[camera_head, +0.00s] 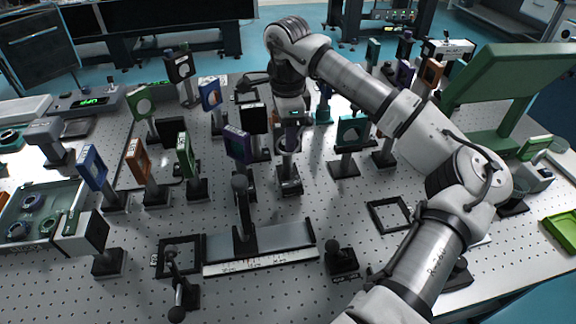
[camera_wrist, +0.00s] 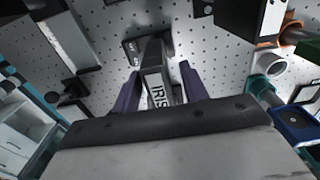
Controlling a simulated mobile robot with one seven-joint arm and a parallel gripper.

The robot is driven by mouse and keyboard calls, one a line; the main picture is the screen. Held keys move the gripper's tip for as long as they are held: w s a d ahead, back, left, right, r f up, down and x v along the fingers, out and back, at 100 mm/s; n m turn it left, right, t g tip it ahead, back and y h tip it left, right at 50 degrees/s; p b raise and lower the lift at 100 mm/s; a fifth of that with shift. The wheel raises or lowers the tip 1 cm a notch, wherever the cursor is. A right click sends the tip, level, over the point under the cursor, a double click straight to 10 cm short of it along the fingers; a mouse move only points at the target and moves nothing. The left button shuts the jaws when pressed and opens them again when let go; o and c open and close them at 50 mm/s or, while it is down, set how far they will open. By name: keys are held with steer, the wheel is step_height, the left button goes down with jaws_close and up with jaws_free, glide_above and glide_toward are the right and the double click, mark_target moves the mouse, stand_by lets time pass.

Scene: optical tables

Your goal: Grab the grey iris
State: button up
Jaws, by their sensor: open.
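The grey iris (camera_head: 288,168) stands upright on a dark base on the perforated table in the head view. It is below the end of my arm. In the wrist view the grey iris (camera_wrist: 154,80) shows its "IRIS" label, and its dark base lies on the table behind. My gripper (camera_wrist: 158,82) is open, with one finger on each side of the iris. A gap seems to show beside the fingers, but I cannot tell whether either one touches. In the head view the fingers are hard to make out.
A purple-framed mount (camera_head: 238,145) stands close left of the iris, and a teal mount (camera_head: 352,132) stands to its right. A rail with a black post (camera_head: 262,246) lies in front. Several other mounts crowd the table behind and left.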

steer(key=shift+f, duration=0.15)
jaws_close()
stand_by(1.4)
